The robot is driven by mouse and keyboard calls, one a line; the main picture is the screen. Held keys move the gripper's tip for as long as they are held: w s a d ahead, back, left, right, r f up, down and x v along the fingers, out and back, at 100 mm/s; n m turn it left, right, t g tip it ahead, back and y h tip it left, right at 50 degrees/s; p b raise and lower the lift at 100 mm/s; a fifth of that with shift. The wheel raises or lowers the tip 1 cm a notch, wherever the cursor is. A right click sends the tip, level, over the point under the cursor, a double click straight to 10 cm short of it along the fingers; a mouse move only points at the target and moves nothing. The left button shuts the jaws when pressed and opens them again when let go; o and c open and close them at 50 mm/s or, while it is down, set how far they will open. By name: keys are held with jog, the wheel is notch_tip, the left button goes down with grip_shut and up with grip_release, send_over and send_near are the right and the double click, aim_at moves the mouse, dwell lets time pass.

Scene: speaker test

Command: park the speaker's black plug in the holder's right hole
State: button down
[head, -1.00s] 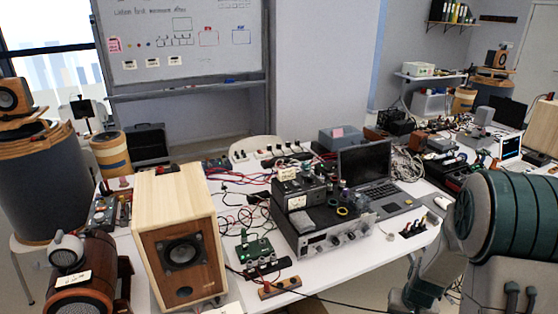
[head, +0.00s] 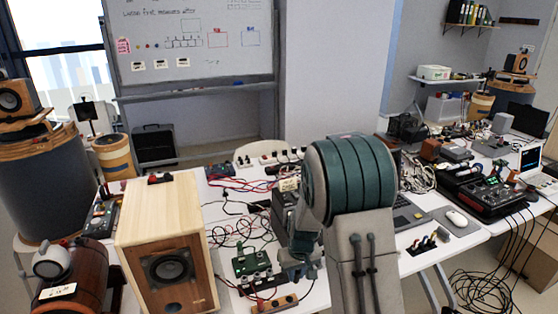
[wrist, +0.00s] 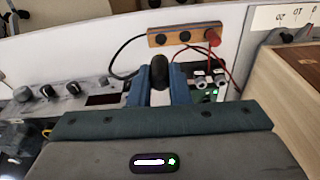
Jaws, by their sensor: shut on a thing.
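My gripper (head: 298,264) is over the table, right of the green terminal board (head: 252,263). In the wrist view its blue fingers (wrist: 161,92) are shut on a black plug (wrist: 160,70), which points away from the palm. The wooden holder (head: 274,304) lies at the table's front edge. In the wrist view the holder (wrist: 172,36) is beyond the plug, apart from it, with two dark round holes and a red plug (wrist: 213,36) at its right end. The wooden speaker (head: 165,250) stands left; its side shows in the wrist view (wrist: 288,105).
A knobbed grey instrument (wrist: 62,92) is beside the gripper in the wrist view. Loose cables (head: 235,230) lie behind the board. A laptop (head: 410,214) is partly hidden behind my arm. A white mouse (head: 457,218) lies at the right.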

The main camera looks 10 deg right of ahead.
jog(key=w+r+n+g+y+p, duration=0.1)
jog(key=w+r+n, duration=0.2)
jog(key=r+n, duration=1.1)
notch_tip(320, 180, up, 25)
jog(key=shift+w+a+f, duration=0.15)
jog(key=shift+w+a, duration=0.2)
jog(key=shift+a, duration=0.1)
jog(key=shift+p, duration=0.35)
notch_tip(320, 180, up, 4)
jog(key=p, duration=0.4)
